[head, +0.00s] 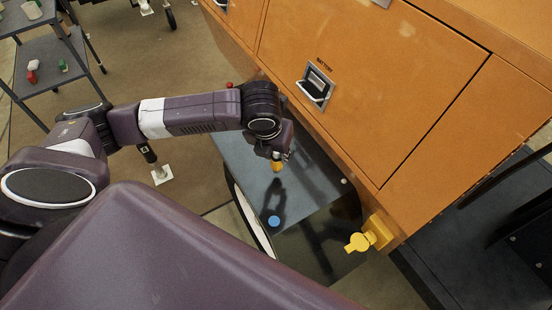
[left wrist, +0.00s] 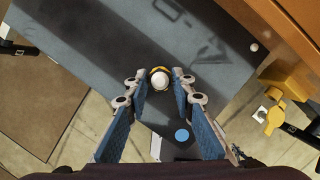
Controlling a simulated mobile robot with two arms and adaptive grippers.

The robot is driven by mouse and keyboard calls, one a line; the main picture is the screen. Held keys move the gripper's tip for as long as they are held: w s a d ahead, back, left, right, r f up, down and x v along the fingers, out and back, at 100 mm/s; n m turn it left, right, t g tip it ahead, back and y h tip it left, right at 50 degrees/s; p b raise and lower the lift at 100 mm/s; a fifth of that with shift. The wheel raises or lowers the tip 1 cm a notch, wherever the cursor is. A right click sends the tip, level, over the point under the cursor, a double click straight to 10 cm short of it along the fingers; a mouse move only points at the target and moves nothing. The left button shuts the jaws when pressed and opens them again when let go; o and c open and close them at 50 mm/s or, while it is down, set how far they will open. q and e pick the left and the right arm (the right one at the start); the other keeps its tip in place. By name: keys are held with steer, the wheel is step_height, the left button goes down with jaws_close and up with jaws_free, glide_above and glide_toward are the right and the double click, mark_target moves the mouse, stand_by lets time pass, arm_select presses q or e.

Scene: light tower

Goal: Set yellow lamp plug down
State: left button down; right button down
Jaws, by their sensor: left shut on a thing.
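The yellow lamp plug (head: 277,167) shows as a small yellow piece below my left gripper (head: 276,155) in the head view. In the left wrist view the plug (left wrist: 160,73) has a yellow rim around a pale round middle. It sits between the tips of the two blue-padded fingers of my left gripper (left wrist: 162,84), which is shut on it. The gripper is over the grey-blue shelf (head: 318,172), and its shadow falls there. I cannot tell whether the plug touches the shelf. My right gripper is not in view.
A blue disc (head: 274,221) and a small white knob (head: 344,181) are on the shelf. The orange cabinet (head: 385,90) with a battery latch rises beside it. A yellow fitting (head: 372,236) juts from its lower corner. A grey cart (head: 50,65) stands far left.

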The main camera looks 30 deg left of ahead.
arm_select(q)
step_height(320, 180, down, 3)
steer(key=shift+r, duration=0.15)
steer(key=c, duration=1.6)
jaws_free()
steer(key=p+v, duration=0.1)
steer(key=v, duration=1.1)
